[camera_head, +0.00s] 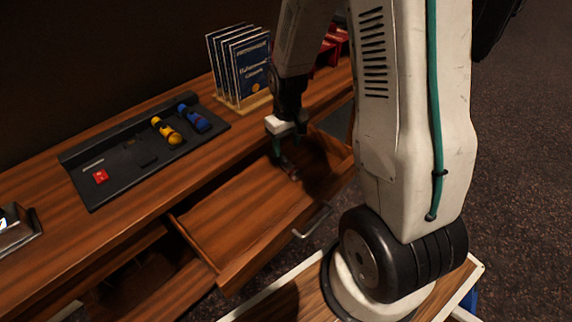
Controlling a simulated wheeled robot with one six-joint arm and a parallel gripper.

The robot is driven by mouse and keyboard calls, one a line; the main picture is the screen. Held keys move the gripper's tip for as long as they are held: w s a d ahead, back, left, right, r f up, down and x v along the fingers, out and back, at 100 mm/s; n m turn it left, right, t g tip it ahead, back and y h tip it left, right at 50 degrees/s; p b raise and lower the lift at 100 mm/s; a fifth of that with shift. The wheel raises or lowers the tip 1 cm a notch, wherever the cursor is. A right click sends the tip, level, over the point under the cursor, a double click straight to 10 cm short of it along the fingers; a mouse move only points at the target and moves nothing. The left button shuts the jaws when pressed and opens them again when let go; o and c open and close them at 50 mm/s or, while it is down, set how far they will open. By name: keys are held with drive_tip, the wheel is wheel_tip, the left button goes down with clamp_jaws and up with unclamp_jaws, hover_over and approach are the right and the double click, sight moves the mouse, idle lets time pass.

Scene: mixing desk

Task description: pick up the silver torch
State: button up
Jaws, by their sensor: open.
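My gripper (286,152) points down into the open drawer (240,209) of the wooden desk. Its fingers are greenish and open. A small dark and greyish thing (289,169) lies on the drawer floor right below the fingers, towards the drawer's far right part. It looks like the silver torch, but it is small, dim and partly hidden by the gripper, so I cannot be sure. I cannot tell whether it lies between the fingers or just under them.
A black tray (113,186) on the desk top holds a yellow torch (167,131), a blue torch (193,118) and a red item (100,176). A rack of upright booklets (252,68) stands behind my gripper. The drawer's left part is clear. A lower drawer (157,272) also stands open.

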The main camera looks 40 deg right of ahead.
sight(286, 160)
drive_tip(key=f, duration=0.7)
drive_tip(key=shift+w+f, duration=0.3)
clamp_jaws()
